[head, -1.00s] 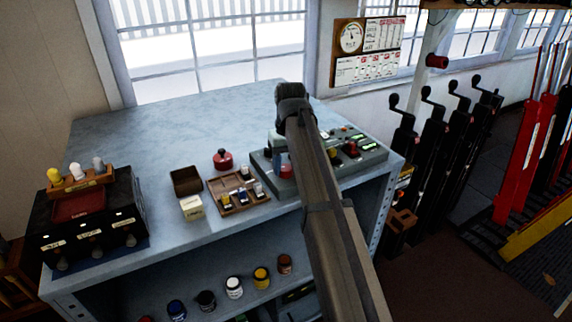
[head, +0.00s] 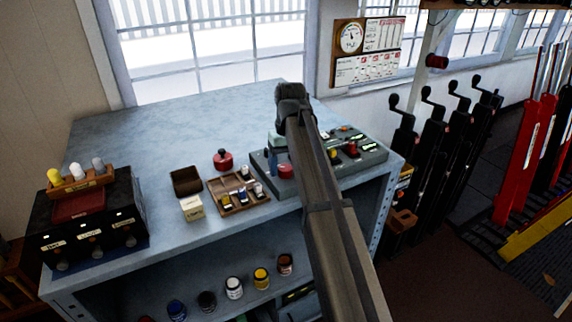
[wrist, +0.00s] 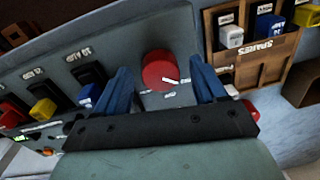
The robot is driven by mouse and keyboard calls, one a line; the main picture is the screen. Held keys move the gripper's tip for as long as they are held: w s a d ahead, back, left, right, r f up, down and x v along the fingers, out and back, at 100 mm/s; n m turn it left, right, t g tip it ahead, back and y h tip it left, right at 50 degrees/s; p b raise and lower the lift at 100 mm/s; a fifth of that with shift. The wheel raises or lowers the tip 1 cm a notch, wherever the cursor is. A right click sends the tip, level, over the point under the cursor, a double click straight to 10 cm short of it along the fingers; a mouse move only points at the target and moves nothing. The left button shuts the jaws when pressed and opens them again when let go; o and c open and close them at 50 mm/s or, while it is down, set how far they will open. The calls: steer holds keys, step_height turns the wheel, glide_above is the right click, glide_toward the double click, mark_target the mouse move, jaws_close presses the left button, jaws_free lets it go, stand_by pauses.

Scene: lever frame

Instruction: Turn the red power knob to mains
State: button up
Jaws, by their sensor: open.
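The red power knob (wrist: 160,69) is a round red dial on the grey control panel (wrist: 130,30). In the wrist view a white mark on it points to the lower right, towards small labels too blurred to read surely. My gripper (wrist: 160,64) is open, with one blue finger on each side of the knob and a visible gap to it on both sides. Its height above the panel cannot be told. In the head view the knob (head: 286,171) shows at the panel's left end, and my gripper (head: 274,158) is partly hidden behind my arm.
Black switches with coloured tips (wrist: 42,109) line the panel beside the knob. A wooden spares tray (wrist: 257,62) lies close by. In the head view, a red round-topped item (head: 223,160), a dark open box (head: 186,181) and a cream box (head: 192,207) stand on the bench.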

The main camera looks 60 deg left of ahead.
mark_target(288, 167)
steer(key=shift+r, duration=0.1)
step_height(288, 167, up, 12)
steer(key=shift+w, duration=0.35)
stand_by(0.6)
